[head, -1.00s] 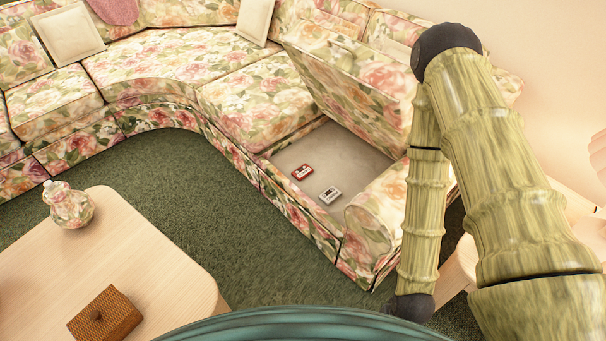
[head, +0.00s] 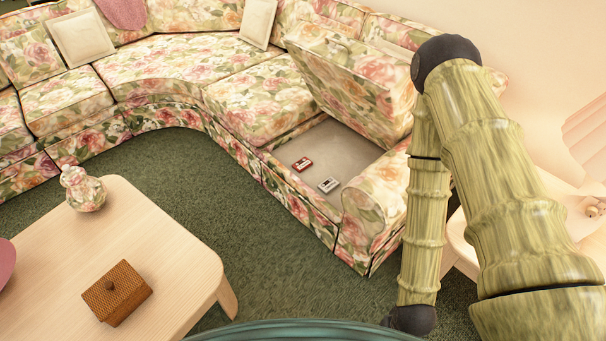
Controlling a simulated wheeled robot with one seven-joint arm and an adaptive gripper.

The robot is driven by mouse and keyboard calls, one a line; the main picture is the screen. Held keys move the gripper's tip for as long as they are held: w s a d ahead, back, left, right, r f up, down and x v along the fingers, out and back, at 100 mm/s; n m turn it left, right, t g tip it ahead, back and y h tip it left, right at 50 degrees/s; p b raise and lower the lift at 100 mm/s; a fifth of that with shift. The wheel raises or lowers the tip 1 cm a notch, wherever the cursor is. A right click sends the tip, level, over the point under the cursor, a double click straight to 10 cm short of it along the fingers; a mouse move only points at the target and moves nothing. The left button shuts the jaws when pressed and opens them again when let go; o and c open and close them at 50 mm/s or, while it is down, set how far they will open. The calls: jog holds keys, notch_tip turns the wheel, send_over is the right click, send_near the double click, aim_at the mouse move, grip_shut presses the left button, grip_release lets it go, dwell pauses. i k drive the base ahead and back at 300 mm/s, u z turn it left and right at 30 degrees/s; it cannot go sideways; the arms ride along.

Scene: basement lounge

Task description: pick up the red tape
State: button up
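The red tape (head: 302,164) is a small flat cassette with a pale label. It lies on the pale floor of an open storage compartment (head: 340,148) in the floral sofa, near its front edge. A white or grey cassette (head: 329,185) lies close to it, lower right, apart from it. The seat cushion lid (head: 350,85) is raised behind the compartment. My arm hangs at the right of the head view, but my gripper is out of the picture.
A wooden coffee table (head: 150,255) stands at lower left, with a woven box (head: 117,292) and a floral jar (head: 83,190) on it. Green carpet (head: 200,190) lies clear between table and sofa. A light wooden side table (head: 462,245) stands behind my arm at right.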

aim_at(303, 164)
jog(key=z, duration=1.4)
jog(key=i, duration=0.8)
jog(key=u, duration=1.3)
